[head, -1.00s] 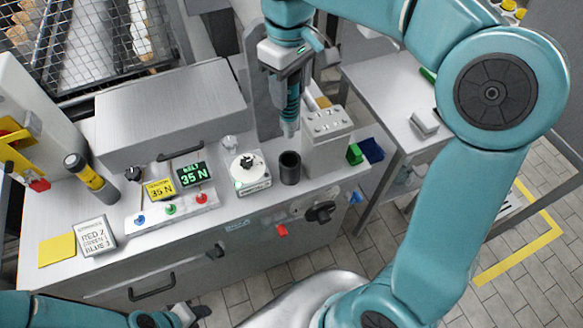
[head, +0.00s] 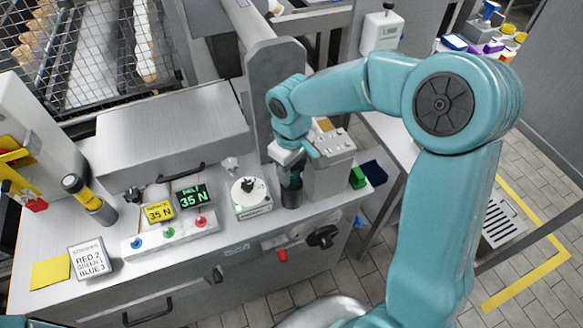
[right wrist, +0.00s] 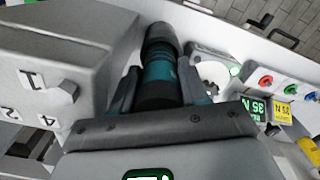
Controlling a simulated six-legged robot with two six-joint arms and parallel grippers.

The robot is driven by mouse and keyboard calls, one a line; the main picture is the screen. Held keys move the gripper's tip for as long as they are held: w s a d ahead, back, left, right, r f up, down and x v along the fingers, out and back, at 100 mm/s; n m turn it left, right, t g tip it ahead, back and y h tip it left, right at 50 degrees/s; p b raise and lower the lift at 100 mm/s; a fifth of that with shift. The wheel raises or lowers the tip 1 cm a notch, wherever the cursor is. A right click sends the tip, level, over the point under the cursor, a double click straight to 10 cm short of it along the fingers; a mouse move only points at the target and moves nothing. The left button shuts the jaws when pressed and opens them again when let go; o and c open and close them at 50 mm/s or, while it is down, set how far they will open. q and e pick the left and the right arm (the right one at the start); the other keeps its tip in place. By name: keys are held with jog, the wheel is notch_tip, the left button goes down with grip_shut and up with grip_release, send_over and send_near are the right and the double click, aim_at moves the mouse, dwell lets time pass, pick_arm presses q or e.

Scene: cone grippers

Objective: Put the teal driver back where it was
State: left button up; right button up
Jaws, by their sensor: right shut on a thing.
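The teal driver (right wrist: 160,70) is between the fingers of my right gripper (head: 289,168), which is shut on it. In the right wrist view, my right gripper (right wrist: 158,88) holds its teal and black body. The driver's lower end goes into the dark round cup (head: 291,198), which also shows in the right wrist view (right wrist: 160,35). The driver looks upright; its tip is hidden, so I cannot tell whether it touches the bottom. My left gripper is out of the head view.
A button panel (head: 170,232) with small signs lies farther left. A green block (head: 357,178) is at the right.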

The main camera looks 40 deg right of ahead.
jog(key=shift+s+a+r, duration=0.1)
jog(key=shift+s+r, duration=0.05)
jog(key=shift+s, duration=0.05)
jog(key=o, duration=0.9)
jog(key=shift+w+f, duration=0.15)
jog(key=shift+f, duration=0.1)
jog(key=shift+r, duration=0.15)
notch_tip(320, 180, up, 12)
jog(key=shift+f+p, duration=0.25)
jog(key=shift+p, duration=0.05)
jog(key=shift+r, duration=0.35)
